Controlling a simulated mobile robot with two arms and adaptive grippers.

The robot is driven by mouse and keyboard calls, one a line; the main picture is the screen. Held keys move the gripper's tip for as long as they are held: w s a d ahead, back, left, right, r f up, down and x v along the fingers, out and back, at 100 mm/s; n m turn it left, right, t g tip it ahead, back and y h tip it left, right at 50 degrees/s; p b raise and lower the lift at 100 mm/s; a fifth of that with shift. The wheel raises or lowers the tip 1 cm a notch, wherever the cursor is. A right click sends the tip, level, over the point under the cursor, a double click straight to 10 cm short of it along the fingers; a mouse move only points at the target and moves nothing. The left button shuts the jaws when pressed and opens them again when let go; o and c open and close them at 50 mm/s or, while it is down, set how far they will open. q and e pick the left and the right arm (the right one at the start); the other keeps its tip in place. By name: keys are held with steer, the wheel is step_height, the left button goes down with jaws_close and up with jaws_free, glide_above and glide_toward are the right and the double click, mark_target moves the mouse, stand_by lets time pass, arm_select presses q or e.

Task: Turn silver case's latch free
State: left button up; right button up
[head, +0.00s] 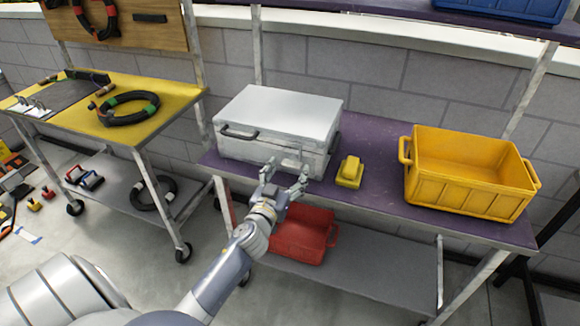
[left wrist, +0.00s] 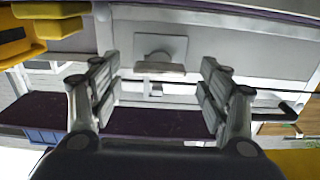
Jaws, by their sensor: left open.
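The silver case (head: 290,110) stands closed on the purple shelf, with a dark handle (head: 238,132) on its front left. Its front also fills much of the left wrist view (left wrist: 245,42), which appears upside down. The latch (left wrist: 160,50), a grey plate with a protruding bar, shows between my fingers there. In the head view my gripper mostly hides the latch. My left gripper (head: 287,174) is open and empty in front of the case's front face. Its two fingers (left wrist: 158,78) are spread either side of the latch, with gaps. My right gripper is not in view.
A small yellow object (head: 349,171) sits on the purple shelf (head: 385,150) just right of the case. A yellow crate (head: 465,190) stands farther right. A red bin (head: 303,240) is on the lower shelf. A yellow-topped cart (head: 165,90) stands at left.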

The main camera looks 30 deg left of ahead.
arm_select(q)
steer(key=shift+x, duration=0.95)
steer(key=c, duration=1.1)
steer(key=shift+o, duration=0.2)
